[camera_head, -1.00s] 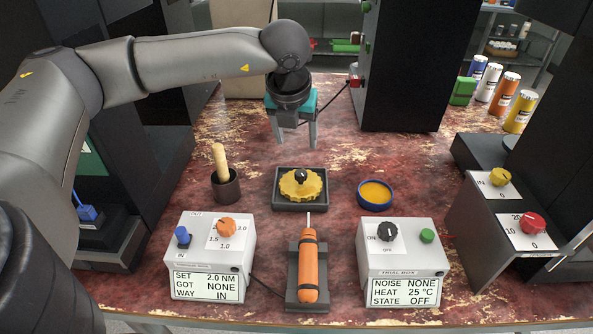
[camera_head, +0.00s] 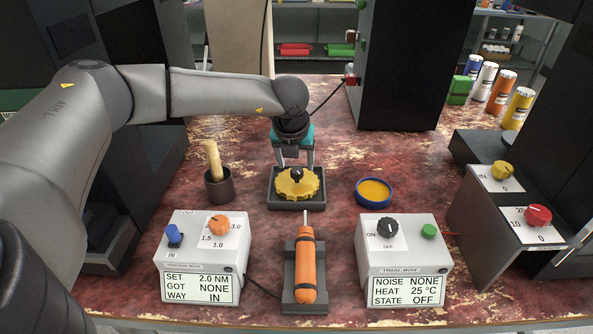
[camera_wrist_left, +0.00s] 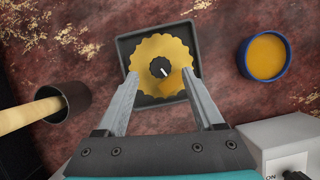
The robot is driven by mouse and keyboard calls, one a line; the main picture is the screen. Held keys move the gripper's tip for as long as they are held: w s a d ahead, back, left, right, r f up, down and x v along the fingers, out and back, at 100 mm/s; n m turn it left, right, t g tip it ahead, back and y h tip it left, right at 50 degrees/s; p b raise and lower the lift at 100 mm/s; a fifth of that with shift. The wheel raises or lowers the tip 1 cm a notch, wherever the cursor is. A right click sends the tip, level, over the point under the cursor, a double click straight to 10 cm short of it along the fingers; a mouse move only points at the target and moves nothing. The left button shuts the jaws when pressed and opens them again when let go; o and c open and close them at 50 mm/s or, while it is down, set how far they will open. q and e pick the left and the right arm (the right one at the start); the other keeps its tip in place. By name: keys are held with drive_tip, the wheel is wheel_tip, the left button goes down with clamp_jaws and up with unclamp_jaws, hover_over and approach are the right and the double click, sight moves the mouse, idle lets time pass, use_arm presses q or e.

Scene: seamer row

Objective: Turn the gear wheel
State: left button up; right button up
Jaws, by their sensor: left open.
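The yellow gear wheel (camera_head: 297,187) lies in a dark square tray (camera_head: 297,205), with a black knob with a white mark at its centre. It also shows in the left wrist view (camera_wrist_left: 147,58). My left gripper (camera_head: 295,163) is open, pointing down at the gear's back side in the head view. In the left wrist view its fingers (camera_wrist_left: 161,75) reach over the near part of the gear, one on each side of the knob. I cannot tell whether the fingertips touch the gear. My right gripper does not show.
A dark cup with a wooden handle (camera_head: 213,160) stands left of the tray; a blue-rimmed yellow dish (camera_head: 374,192) sits right. An orange screwdriver (camera_head: 305,265) lies in front between the torque box (camera_head: 205,250) and the trial box (camera_head: 403,255). Black machines flank the table.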

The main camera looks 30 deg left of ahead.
sight(297, 178)
use_arm(q)
drive_tip(key=shift+b+x, duration=0.35)
drive_tip(key=shift+x, duration=1.1)
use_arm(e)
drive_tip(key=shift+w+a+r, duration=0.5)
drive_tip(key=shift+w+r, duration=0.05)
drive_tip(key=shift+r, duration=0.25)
use_arm(q)
clamp_jaws()
